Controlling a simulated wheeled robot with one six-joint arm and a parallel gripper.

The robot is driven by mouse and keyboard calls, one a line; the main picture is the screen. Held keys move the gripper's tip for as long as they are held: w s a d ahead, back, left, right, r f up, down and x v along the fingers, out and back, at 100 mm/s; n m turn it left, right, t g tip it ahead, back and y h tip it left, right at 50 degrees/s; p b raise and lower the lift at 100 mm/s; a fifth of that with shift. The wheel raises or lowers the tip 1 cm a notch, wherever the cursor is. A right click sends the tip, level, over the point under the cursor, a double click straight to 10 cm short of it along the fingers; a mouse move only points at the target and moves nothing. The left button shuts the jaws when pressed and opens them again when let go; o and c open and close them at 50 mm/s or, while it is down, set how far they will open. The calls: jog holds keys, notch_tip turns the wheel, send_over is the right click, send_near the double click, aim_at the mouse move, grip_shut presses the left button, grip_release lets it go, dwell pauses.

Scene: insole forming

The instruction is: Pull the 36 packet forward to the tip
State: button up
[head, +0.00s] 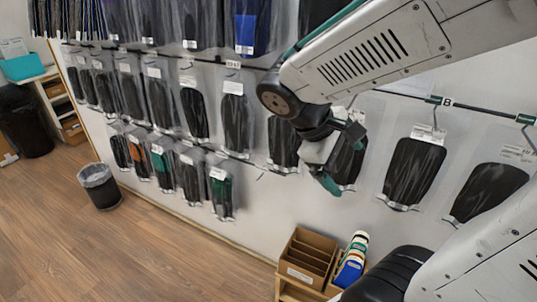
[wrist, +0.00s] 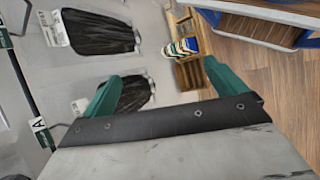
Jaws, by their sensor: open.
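Several clear packets with dark insoles hang on hooks along the wall, and their size numbers are too small to read, so I cannot tell which is the 36. My gripper (head: 328,183) is in front of one packet (head: 347,163), partly hiding it. In the wrist view my gripper (wrist: 164,82) has its two green fingers wide apart with nothing held between them. A packet (wrist: 125,94) lies partly behind the left finger, and another packet (wrist: 98,33) hangs above it. Two further packets (head: 413,172) and (head: 487,190) hang to the right of my gripper.
Rows of packets (head: 237,120) fill the wall to the left. A rail tag B (head: 447,102) and, in the wrist view, a rail tag A (wrist: 39,125) show. Below are a cardboard divider box (head: 306,255) and colored items (head: 351,262). A bin (head: 99,186) stands on open wood floor.

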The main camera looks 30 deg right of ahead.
jog(key=w+d+f+n+h, duration=0.1)
jog(key=w+d+n+h, duration=0.25)
jog(key=w, duration=0.25)
jog(key=n+t+h, duration=0.5)
jog(key=n+t, duration=0.7)
jog(key=n, duration=0.5)
send_near(282, 140)
jog(key=shift+w+d+r, duration=0.1)
jog(key=shift+w+d, duration=0.1)
jog(key=shift+d, duration=0.2)
jog(key=shift+x, duration=3.9)
jog(key=shift+c, duration=0.4)
